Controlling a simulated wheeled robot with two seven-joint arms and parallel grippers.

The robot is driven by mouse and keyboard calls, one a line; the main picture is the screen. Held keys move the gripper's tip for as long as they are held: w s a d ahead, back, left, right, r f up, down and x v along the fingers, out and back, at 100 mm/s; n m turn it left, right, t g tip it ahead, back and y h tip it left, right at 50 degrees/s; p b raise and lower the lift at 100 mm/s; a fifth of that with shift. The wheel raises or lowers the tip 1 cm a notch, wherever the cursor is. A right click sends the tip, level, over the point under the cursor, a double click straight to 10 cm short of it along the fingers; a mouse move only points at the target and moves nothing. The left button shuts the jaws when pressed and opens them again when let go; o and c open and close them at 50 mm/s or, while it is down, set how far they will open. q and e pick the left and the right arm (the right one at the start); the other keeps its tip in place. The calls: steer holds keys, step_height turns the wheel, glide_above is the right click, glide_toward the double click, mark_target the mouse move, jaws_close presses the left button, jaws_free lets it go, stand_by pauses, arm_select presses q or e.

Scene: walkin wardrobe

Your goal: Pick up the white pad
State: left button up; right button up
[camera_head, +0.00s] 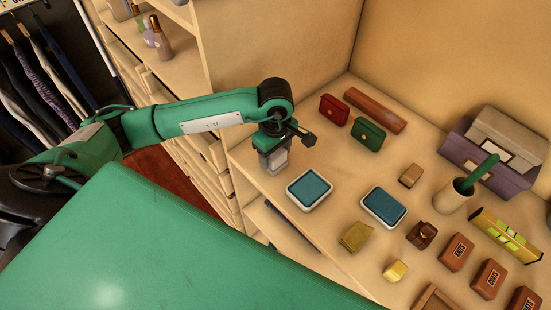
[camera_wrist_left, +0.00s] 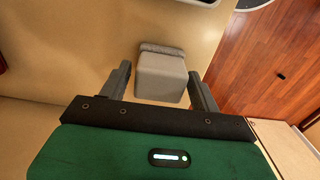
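A pale grey-white block with a darker grey fuzzy layer, which looks like the white pad (camera_head: 277,162), stands near the front left edge of the wooden shelf top. It also shows in the left wrist view as the pad (camera_wrist_left: 160,80), between the two fingers. My left gripper (camera_head: 273,142) is just above and around it in the head view. In the left wrist view my left gripper (camera_wrist_left: 159,76) is open, with a gap between each finger and the pad. The gripper partly hides the pad in the head view. My right gripper is not in view.
Two white-rimmed blue trays (camera_head: 310,189) (camera_head: 383,207) lie right of the pad. A red case (camera_head: 334,109), a green case (camera_head: 368,134) and a long brown box (camera_head: 375,110) lie behind. Several small boxes and a cup (camera_head: 453,196) stand farther right. Wooden floor (camera_wrist_left: 270,60) lies beyond the edge.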

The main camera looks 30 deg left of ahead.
arm_select(q)
steer(key=c, duration=0.7)
step_height(320, 180, up, 8)
steer(key=b, duration=0.2)
steer(key=shift+r+b, duration=0.25)
steer(key=shift+b, duration=0.05)
steer(key=shift+r, duration=0.75)
